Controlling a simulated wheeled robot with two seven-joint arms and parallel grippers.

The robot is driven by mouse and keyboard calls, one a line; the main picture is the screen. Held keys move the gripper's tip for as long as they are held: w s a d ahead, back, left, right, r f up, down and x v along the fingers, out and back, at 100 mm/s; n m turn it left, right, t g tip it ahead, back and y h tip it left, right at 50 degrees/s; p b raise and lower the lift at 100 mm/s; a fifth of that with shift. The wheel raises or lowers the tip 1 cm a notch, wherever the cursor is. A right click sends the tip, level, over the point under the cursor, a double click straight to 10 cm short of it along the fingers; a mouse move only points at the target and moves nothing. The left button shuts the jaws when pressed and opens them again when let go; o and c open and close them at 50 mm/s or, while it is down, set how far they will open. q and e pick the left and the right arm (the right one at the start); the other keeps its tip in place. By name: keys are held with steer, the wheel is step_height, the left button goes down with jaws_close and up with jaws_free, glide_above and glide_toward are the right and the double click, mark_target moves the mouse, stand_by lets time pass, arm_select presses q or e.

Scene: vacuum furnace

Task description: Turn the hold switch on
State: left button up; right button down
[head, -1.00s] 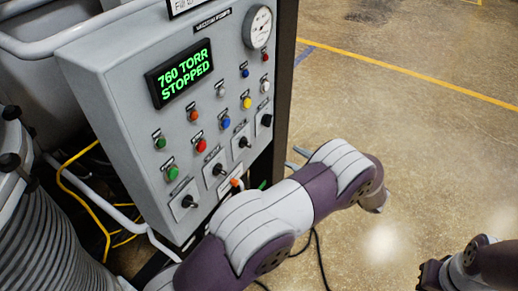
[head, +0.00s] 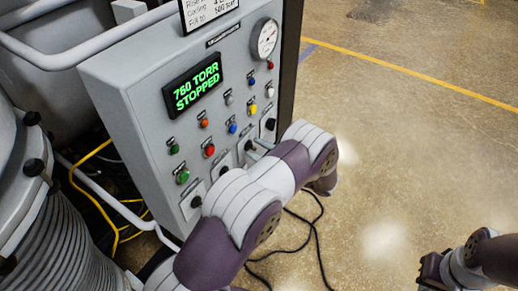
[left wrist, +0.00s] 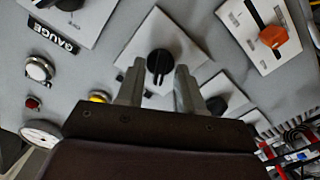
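The grey control panel (head: 130,98) carries a row of black rotary switches on white plates. I cannot read which label says hold. My left gripper (head: 258,149) is at the third switch from the left in the head view, its fingers reaching towards the panel. In the left wrist view this gripper (left wrist: 159,90) is open, with a black rotary knob (left wrist: 159,63) ahead between its fingertips. The knob has a white pointer line. I cannot tell whether the fingers touch it. My right gripper (head: 432,268) is low at the right, away from the panel.
A green display (head: 193,86) reads "760 TORR STOPPED". Coloured buttons, such as a red one (head: 209,150), sit close above the switches. An orange knob (left wrist: 273,37) is at the upper right in the wrist view. Black cable (head: 316,235) lies on the floor, which is otherwise open at the right.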

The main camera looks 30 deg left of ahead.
arm_select(q)
jaws_close()
steer(key=shift+m, duration=0.5)
steer(key=shift+w+m+b, duration=0.1)
steer(key=shift+m+b, duration=0.2)
steer(key=shift+m, duration=0.7)
steer(key=m, duration=0.2)
steer(key=shift+r+m, duration=0.1)
steer(key=shift+m, duration=0.3)
steer(key=m, duration=0.6)
steer(key=shift+w+r, duration=0.1)
steer(key=shift+w, duration=0.05)
